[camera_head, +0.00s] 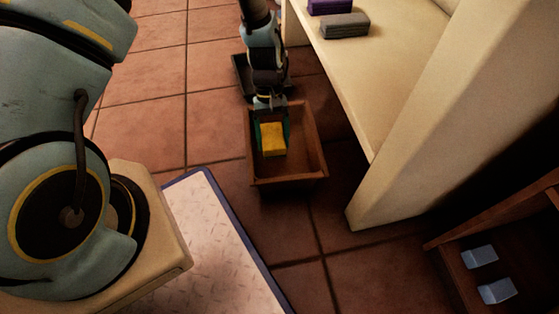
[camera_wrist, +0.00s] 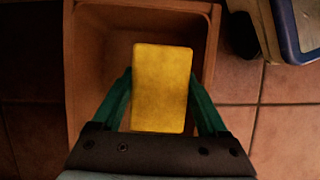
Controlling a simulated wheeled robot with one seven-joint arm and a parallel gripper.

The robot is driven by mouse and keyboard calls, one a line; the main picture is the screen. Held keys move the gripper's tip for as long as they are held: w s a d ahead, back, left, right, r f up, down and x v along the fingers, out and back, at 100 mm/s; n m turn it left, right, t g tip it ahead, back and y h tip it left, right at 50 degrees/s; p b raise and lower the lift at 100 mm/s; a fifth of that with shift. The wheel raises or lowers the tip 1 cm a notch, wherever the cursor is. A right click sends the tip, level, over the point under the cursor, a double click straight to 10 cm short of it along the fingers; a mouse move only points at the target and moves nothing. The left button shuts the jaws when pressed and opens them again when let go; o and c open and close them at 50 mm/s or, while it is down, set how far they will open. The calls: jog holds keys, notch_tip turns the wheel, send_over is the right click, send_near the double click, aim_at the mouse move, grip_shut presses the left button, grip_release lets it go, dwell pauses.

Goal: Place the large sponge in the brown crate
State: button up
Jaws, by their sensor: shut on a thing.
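The large sponge is a yellow block (camera_head: 273,139) at the brown crate in the head view. It also fills the middle of the wrist view (camera_wrist: 161,88). My gripper (camera_head: 271,128) points down with its green fingers on either side of the sponge, shut on it. The fingers show in the wrist view too (camera_wrist: 160,100). The brown crate (camera_head: 316,160) stands open on the tiled floor, and its rim surrounds the sponge in both views (camera_wrist: 213,45). I cannot tell whether the sponge touches the crate's floor.
A dark tray (camera_head: 243,78) lies behind the crate, partly hidden by my arm. A cream bench (camera_head: 385,80) to the right carries a grey block (camera_head: 345,26) and a purple block (camera_head: 329,6). A brown shelf at lower right holds two light-blue blocks (camera_head: 480,257).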

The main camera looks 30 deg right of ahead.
aim_at(274, 168)
notch_tip(274, 168, down, 10)
jog(key=b, duration=0.4)
jog(key=shift+r+b, duration=0.15)
jog(key=shift+b, duration=0.2)
jog(key=shift+r, duration=0.1)
jog(key=o, duration=1)
jog(key=shift+o, duration=0.2)
